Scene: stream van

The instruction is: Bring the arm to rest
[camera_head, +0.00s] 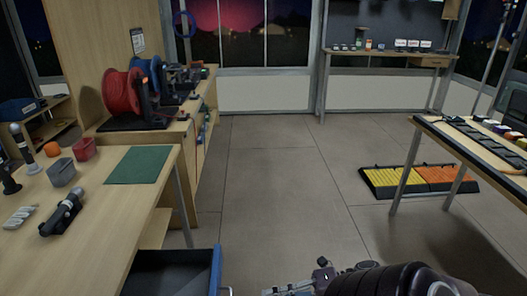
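One of my arms, black and rounded, reaches in at the bottom edge, right of centre. It appears to be my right arm. Its gripper (290,289) points left, low over the grey floor, and is partly cut off by the frame edge. I see nothing in it, but I cannot tell whether its fingers are apart. My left arm and gripper are not in view.
A wooden desk (110,215) at left bears a green mat (139,165), a grey bin (61,174) and a black handheld device (62,213). A blue-fronted drawer (216,272) stands open below. A table (450,137) is at right. The middle floor is clear.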

